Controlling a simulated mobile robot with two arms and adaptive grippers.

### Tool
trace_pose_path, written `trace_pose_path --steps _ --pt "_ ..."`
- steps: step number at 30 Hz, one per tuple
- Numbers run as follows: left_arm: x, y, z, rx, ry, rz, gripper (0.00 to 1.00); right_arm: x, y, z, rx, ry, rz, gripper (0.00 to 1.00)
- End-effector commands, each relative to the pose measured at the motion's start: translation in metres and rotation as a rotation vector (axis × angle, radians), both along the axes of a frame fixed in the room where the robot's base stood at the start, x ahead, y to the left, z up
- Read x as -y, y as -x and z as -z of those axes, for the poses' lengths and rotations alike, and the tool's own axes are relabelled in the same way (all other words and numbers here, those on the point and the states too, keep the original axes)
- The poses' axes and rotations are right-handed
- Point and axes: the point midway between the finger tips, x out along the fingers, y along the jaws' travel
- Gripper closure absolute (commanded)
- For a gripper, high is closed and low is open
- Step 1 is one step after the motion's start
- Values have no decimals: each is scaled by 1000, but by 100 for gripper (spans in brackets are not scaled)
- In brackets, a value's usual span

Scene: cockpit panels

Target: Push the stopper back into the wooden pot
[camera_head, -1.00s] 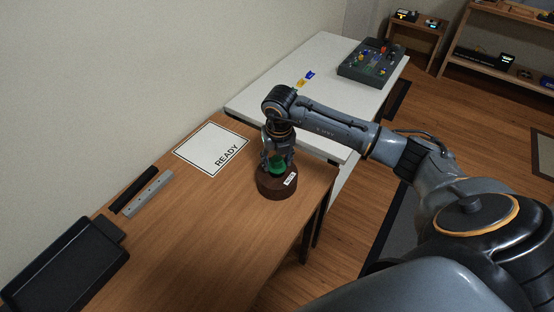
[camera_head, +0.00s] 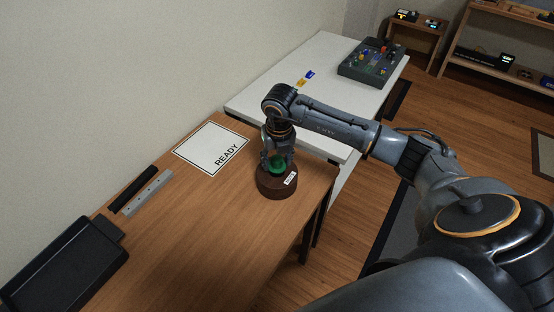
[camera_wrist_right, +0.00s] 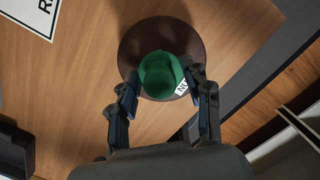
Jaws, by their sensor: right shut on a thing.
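The wooden pot (camera_head: 277,184) is dark brown and round with a white label. It stands upright near the right end of the brown table and also shows in the right wrist view (camera_wrist_right: 133,45). The green stopper (camera_head: 278,164) is at the top middle of the pot; it also shows in the right wrist view (camera_wrist_right: 161,74). I cannot tell how deep it sits. My right gripper (camera_head: 277,162) points down over the pot, its fingers on either side of the stopper, shut on it. It also shows in the right wrist view (camera_wrist_right: 160,82). My left gripper is not in view.
A white READY sheet (camera_head: 205,147) lies left of the pot. A black bar (camera_head: 132,189), a grey bar (camera_head: 148,193) and a black tray (camera_head: 75,262) lie further left. A white table (camera_head: 325,60) behind carries a control box (camera_head: 372,63).

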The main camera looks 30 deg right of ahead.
Motion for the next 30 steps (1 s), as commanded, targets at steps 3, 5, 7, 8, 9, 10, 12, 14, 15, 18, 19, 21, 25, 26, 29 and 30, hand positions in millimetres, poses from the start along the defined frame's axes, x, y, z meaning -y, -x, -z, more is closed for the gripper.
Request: trace_pose_path --steps 3,5,7,8,9,10,12,14,15,18,19,21,25,26,29,30 --pt "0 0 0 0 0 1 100 0 0 0 0 0 0 72" --pt "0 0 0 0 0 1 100 0 0 0 0 0 0 72" --pt "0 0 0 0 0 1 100 0 0 0 1 0 0 72" --pt "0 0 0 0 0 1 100 0 0 0 1 0 0 72" --pt "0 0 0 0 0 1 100 0 0 0 1 0 0 72" --pt "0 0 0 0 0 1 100 0 0 0 1 0 0 72" --pt "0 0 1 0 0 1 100 0 0 0 1 0 0 72" --pt "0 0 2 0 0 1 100 0 0 0 1 0 0 72" --pt "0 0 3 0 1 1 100 0 0 0 1 0 0 72" --pt "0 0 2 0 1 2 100 0 0 0 1 0 0 72" --pt "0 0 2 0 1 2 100 0 0 -1 1 0 0 72" --pt "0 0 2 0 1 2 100 0 0 -1 1 0 0 72" --pt "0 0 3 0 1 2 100 0 0 0 1 0 0 72" --pt "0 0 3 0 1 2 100 0 0 1 1 0 0 72" --pt "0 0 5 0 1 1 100 0 0 3 0 1 0 72" --pt "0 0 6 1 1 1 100 0 0 4 0 1 0 72"
